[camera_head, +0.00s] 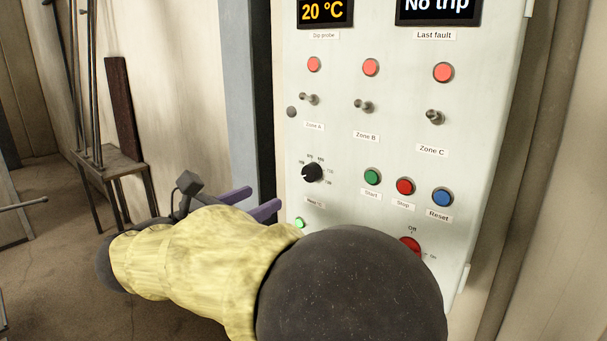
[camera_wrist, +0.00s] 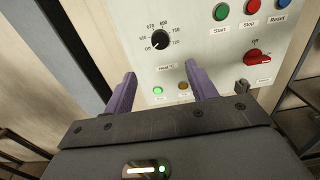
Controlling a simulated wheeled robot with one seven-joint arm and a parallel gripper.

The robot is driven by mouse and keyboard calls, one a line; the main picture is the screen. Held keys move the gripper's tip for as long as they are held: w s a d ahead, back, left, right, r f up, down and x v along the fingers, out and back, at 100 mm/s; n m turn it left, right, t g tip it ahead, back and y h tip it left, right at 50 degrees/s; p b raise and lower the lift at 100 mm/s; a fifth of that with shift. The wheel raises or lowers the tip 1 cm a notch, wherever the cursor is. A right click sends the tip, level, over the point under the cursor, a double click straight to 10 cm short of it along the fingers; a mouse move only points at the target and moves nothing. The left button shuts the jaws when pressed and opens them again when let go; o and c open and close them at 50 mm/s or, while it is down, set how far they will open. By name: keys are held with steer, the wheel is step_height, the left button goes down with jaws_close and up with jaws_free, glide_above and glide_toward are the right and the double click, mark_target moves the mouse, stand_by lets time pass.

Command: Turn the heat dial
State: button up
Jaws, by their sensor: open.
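The heat dial (camera_head: 312,172) is a round black knob on the pale control panel, with a number scale around its top and a "Heat °C" label below. In the wrist view the dial (camera_wrist: 160,40) shows a light pointer mark that appears to aim lower left, towards "Off". My gripper (camera_head: 266,196) is open, its two purple fingers apart and empty. In the head view the fingertips are left of and below the dial. In the wrist view my gripper (camera_wrist: 160,69) has the dial beyond and between its fingertips, apart from them.
The panel (camera_head: 340,130) also carries a green start button (camera_head: 372,177), a red stop button (camera_head: 405,186), a blue reset button (camera_head: 442,197), a red rotary switch (camera_head: 411,246), toggle switches and red lamps. A lit green lamp (camera_wrist: 157,90) sits below the dial. A small stand (camera_head: 112,160) is at left.

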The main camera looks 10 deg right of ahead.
mark_target(308, 176)
steer(key=p+x, duration=0.4)
steer(key=x, duration=0.9)
steer(key=shift+w+d, duration=0.2)
steer(key=c, duration=1)
